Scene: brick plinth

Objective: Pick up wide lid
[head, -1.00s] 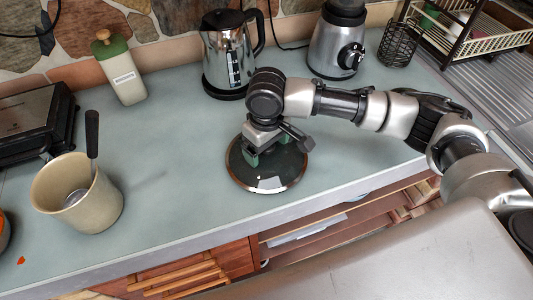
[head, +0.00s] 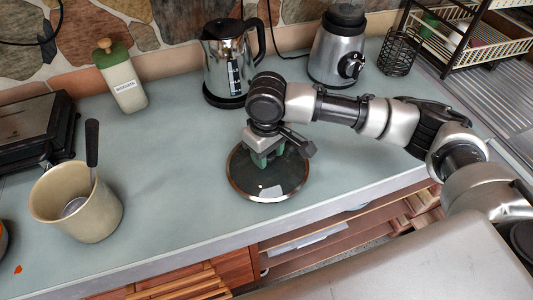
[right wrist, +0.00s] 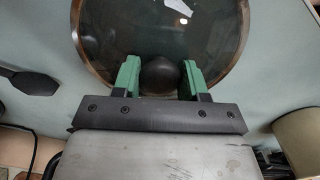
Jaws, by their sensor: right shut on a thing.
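The wide lid (head: 282,183) is a round dark glass disc with a brown rim and a dark knob. It appears to lie flat on the counter in the head view. It also shows in the right wrist view (right wrist: 150,30), where its dark knob (right wrist: 160,76) sits between the green fingers. My right gripper (head: 266,160) points down over the lid's middle and is shut on the knob. It also shows from close by in the right wrist view (right wrist: 159,78). My left gripper is in neither view.
A beige crock (head: 82,209) with a dark-handled utensil stands left on the counter (head: 165,185). A canister (head: 124,82), a kettle (head: 226,62) and a blender (head: 336,52) stand along the back. A wire holder (head: 398,50) and dish rack (head: 475,40) are at right. The counter's front edge is near the lid.

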